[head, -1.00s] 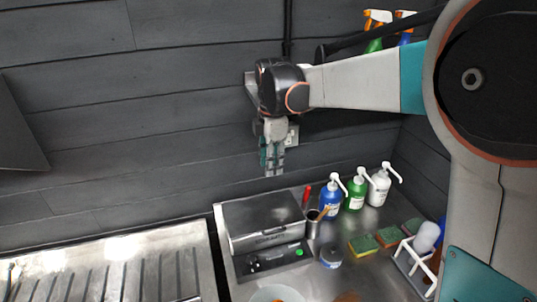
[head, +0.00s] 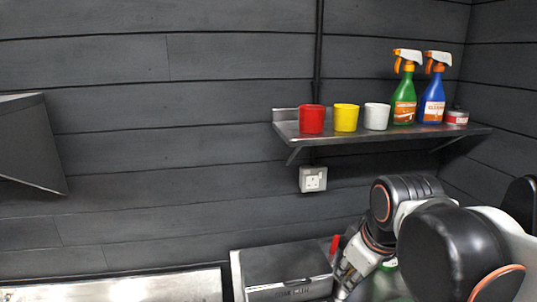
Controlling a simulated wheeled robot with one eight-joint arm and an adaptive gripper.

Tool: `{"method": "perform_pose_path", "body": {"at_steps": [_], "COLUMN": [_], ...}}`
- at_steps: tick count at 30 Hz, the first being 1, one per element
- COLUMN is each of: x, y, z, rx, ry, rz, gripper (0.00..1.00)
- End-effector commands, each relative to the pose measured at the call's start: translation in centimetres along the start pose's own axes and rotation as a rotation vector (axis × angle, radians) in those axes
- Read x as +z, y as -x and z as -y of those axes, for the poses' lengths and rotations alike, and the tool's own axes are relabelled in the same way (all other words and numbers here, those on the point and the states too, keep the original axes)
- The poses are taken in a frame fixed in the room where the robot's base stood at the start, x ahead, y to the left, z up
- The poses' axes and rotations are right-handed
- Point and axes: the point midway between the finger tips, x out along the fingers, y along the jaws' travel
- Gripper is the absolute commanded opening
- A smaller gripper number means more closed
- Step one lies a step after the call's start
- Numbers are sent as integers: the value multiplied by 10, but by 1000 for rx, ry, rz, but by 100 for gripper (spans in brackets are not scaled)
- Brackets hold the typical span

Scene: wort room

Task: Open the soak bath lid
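The soak bath (head: 290,291) is a grey metal box at the bottom of the head view, cut off by the lower edge. Its flat lid (head: 285,263) looks shut. My gripper (head: 345,278) points down close to the right side of the bath. Its fingertips are small and partly hidden, so I cannot tell whether they are open or shut, or whether they touch the bath.
A wall shelf (head: 375,140) holds a red cup (head: 312,119), a yellow cup (head: 346,117), a white cup (head: 376,116), spray bottles (head: 404,100) and a tin (head: 456,118). A socket (head: 313,179) is below. A red-handled tool (head: 334,244) stands behind my gripper. A metal drainer (head: 120,288) lies left.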

Motion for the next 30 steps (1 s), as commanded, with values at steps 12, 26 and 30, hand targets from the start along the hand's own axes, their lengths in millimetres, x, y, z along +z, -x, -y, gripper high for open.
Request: {"method": "perform_pose_path", "body": {"at_steps": [12, 26, 30], "x": [99, 104, 78], "y": [-47, -48, -36], "z": [34, 36, 29], "rx": [80, 84, 70], "ry": [-496, -538, -367], "rz": [-147, -166, -122], "gripper": [29, 29, 29]}}
